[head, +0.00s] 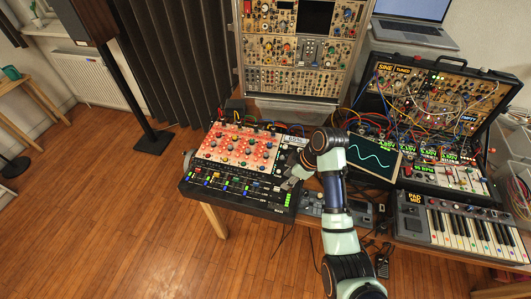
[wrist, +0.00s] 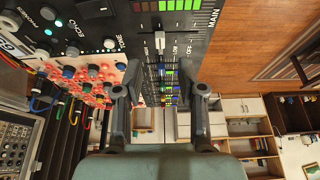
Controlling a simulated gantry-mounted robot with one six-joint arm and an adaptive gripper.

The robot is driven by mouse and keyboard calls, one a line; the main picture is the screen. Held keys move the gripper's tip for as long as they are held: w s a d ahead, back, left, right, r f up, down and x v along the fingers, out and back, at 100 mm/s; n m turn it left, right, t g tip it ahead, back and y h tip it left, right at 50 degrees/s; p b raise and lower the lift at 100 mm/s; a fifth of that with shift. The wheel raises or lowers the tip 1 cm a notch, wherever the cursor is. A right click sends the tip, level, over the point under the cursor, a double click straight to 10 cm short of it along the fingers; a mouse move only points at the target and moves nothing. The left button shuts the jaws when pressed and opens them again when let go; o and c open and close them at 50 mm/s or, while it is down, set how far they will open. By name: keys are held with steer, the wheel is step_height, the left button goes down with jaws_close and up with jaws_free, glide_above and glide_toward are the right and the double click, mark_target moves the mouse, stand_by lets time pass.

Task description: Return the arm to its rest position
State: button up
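My gripper (wrist: 161,96) is open in the wrist view, its two dark fingers well apart with nothing held between them. In the head view my gripper (head: 291,180) is small and partly hidden by my wrist, at the right side of the mixer (head: 240,207). My arm, pale green and black, reaches up from the bottom of the head view and bends left at the wrist. In the wrist view the mixer (wrist: 200,22) shows its faders, a MAIN label and coloured knobs beyond the fingers. I cannot tell whether the fingers touch it.
An oscilloscope screen (head: 373,156) stands just right of my arm. A keyboard (head: 462,229) and an open synth case (head: 432,92) with cables are farther right. A tall modular rack (head: 298,52) stands behind. Open wooden floor (head: 120,225) lies to the left.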

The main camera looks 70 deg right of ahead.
steer(key=shift+w, duration=0.1)
steer(key=w+a+r+t+h, duration=0.1)
steer(key=w+a+r+t, duration=0.15)
steer(key=w+a, duration=0.75)
steer(key=w+a+r+t+h, duration=0.1)
steer(key=w+a+r, duration=0.3)
steer(key=w+a, duration=0.7)
steer(key=s+a+r+t+y, duration=0.1)
steer(key=a+r+t, duration=0.15)
steer(key=a, duration=0.55)
steer(key=s+a+r+t, duration=0.15)
steer(key=a+r, duration=0.25)
steer(key=a, duration=0.4)
steer(key=s+a+r+t+y, duration=0.1)
steer(key=a+r, duration=0.2)
steer(key=a, duration=0.6)
step_height(320, 180, up, 32)
steer(key=p, duration=3.1)
steer(key=shift+d+p, duration=0.35)
steer(key=shift+d, duration=0.05)
steer(key=shift+s+r, duration=0.1)
